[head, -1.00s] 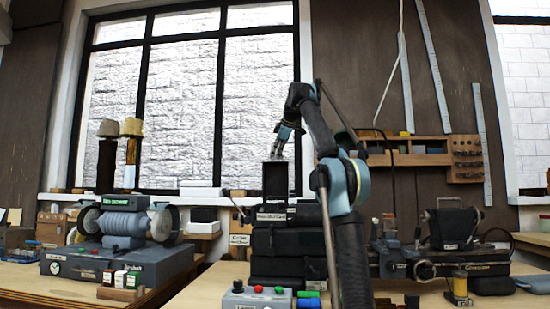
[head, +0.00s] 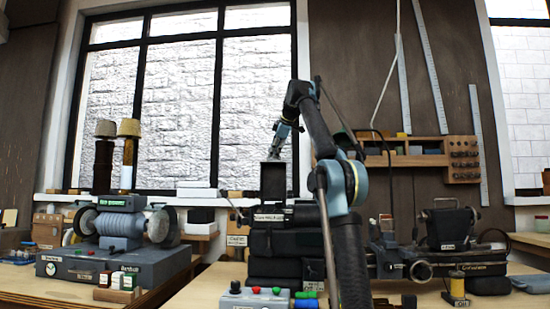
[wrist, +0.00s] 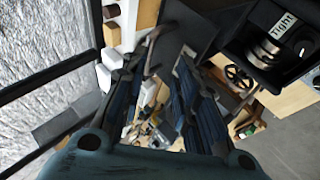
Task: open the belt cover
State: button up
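The belt cover (head: 273,181) appears to be the black panel standing upright on top of the black labelled machine housing (head: 285,240) in the head view. My gripper (head: 275,155) is just above the panel's top edge, pointing down; whether it touches the panel cannot be told. In the wrist view my gripper's (wrist: 168,60) two dark fingers are apart, with nothing seen held between them. Stepped metal pulleys (wrist: 265,50) show in a black recess at the upper right, beside a white "Tight" label (wrist: 285,24).
A bench grinder (head: 120,230) stands at the left and a small lathe (head: 440,245) at the right. A button box (head: 255,298) and small spools are in front on the workbench (head: 205,290). A wooden tool rack (head: 420,152) hangs behind on the wall.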

jog(key=s+d+r, duration=0.1)
jog(key=s+d, duration=0.2)
jog(key=s, duration=0.3)
jog(key=s+d+r, duration=0.1)
jog(key=s+d, duration=0.2)
jog(key=s, duration=0.4)
jog(key=shift+d+r, duration=0.3)
jog(key=shift+d, duration=0.05)
dwell(0.3)
